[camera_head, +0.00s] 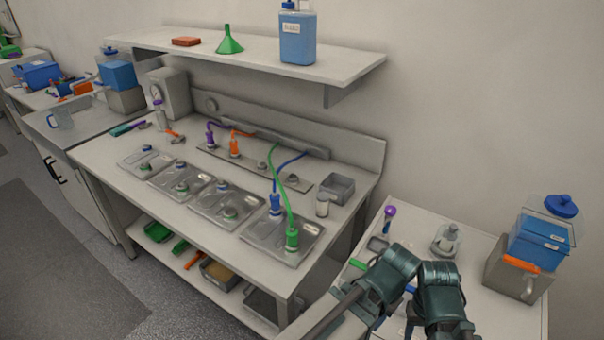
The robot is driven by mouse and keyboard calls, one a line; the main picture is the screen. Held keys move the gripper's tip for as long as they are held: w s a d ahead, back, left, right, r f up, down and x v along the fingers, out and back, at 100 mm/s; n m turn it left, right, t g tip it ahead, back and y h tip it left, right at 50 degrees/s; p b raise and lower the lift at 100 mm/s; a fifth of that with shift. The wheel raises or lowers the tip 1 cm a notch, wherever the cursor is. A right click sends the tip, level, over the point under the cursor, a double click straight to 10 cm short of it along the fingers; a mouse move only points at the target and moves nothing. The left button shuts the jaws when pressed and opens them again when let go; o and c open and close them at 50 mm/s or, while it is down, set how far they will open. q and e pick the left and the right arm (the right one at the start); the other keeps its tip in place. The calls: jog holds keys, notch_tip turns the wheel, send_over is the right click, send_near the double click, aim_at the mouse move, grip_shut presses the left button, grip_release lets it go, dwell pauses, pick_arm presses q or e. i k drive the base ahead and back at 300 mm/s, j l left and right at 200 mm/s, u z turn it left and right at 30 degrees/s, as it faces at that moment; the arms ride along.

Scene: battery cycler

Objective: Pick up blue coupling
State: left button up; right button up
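The blue coupling (276,204) stands upright at the back left of the rightmost metal tray (257,236) on the workbench. A blue hose (285,161) arcs from its top to the rail at the back of the bench. The green coupling (292,239) stands upright at the front right of the same tray, with a green hose (281,170) running up and back past the blue one. Dark teal links of my arm or arms show at the bottom right, to the right of the bench. No gripper fingers can be made out, and nothing touches the blue coupling.
Purple (211,140) and orange (235,147) couplings stand on the rear plate. A grey bin (337,189) and a small jar (322,205) are right of the blue coupling. A shelf (345,69) overhangs the back. The right side table (470,255) holds a glass vessel and blue-lidded container.

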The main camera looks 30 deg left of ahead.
aim_at(274, 198)
jog(key=u, duration=1.2)
jog(key=i+j+z, duration=0.35)
jog(key=j, duration=0.3)
jog(key=i+j+z, duration=0.15)
jog(key=j, duration=0.2)
jog(key=i+j+z, duration=0.15)
jog(key=j, duration=0.2)
